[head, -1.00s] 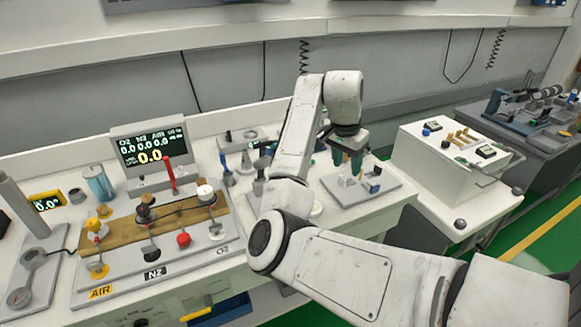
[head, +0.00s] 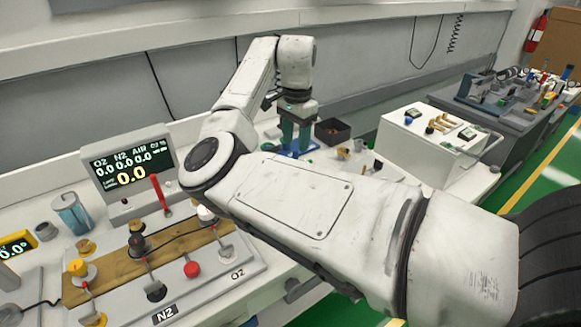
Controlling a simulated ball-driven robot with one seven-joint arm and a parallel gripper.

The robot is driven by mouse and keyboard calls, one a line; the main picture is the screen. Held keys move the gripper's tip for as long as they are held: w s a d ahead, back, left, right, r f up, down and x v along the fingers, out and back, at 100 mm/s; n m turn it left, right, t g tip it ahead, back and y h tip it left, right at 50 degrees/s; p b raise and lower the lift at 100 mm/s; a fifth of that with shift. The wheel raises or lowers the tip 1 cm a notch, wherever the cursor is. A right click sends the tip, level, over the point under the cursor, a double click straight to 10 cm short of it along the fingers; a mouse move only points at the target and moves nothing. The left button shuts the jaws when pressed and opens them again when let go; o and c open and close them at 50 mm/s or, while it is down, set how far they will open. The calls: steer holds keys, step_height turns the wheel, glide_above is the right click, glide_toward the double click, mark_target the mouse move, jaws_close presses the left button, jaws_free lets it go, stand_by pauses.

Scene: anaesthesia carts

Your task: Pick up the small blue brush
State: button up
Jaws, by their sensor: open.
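My gripper (head: 295,146) points down over the far part of the white bench, with its green fingers open. A small blue shape (head: 308,150) shows low beside and under the fingertips. It is too small and too covered by the fingers to tell whether it is the brush, or whether the fingers touch it. I cannot clearly pick out the small blue brush anywhere else. My arm hides much of the bench in front of the gripper.
A dark open box (head: 332,132) stands just behind and right of the gripper. Small brown and dark items lie to its right. A white cabinet (head: 425,150) stands further right. The gas panel (head: 215,268) and display (head: 128,168) are on the left.

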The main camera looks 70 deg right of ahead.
step_height(320, 180, down, 3)
steer(key=shift+w+r, duration=0.1)
steer(key=shift+w, duration=0.05)
steer(key=shift+d+f+p, duration=0.15)
steer(key=shift+f+p, duration=0.1)
steer(key=shift+f, duration=1.1)
steer(key=shift+d+f+p, duration=0.15)
steer(key=shift+f+p, duration=0.1)
steer(key=shift+f, duration=1.1)
steer(key=shift+c, duration=0.3)
jaws_close()
